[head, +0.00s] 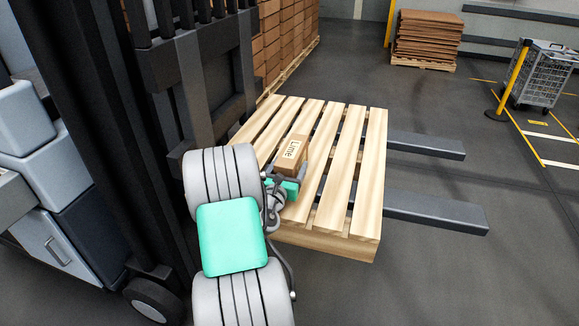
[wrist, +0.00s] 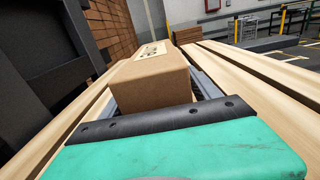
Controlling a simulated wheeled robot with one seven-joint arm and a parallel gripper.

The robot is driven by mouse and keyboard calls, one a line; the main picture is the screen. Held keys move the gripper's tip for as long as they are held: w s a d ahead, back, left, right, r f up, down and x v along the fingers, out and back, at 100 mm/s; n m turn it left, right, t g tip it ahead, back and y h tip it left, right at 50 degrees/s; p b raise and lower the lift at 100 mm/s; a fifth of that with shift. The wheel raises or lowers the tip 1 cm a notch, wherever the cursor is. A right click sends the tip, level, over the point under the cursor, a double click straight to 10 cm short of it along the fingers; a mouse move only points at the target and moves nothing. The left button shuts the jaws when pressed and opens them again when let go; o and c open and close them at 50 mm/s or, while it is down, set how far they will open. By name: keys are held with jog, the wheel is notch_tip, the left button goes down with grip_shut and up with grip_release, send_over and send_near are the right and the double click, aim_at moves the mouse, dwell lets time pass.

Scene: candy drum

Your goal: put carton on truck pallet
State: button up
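A small brown carton (head: 291,155) with a pale "Lime" label is over the wooden truck pallet (head: 369,190), near its middle-left. In the wrist view the carton (wrist: 150,82) lies in front of my gripper, between its fingers, low against the pallet slats (wrist: 265,68). My gripper (head: 294,172) is around the carton; the finger on the right shows beside it in the wrist view. Whether the fingers press on the carton is hard to see. Whether its underside touches the slats is hidden.
The pallet rests on the forklift's dark forks (head: 430,209), which stick out to the right. The forklift mast (head: 190,80) stands close on the left. Stacked cartons (head: 285,40), a flat cardboard stack (head: 425,38) and a wire cart (head: 540,75) are farther back. The pallet's right slats are clear.

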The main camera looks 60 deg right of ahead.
jog(key=shift+o, duration=0.3)
jog(key=shift+r, duration=0.3)
jog(key=a+b, duration=0.1)
jog(key=a, duration=0.3)
jog(key=s+a+b, duration=0.1)
jog(key=a, duration=0.3)
jog(key=a+b, duration=0.1)
jog(key=a, duration=0.3)
jog(key=shift+s+f, duration=0.15)
jog(key=shift+s, duration=0.25)
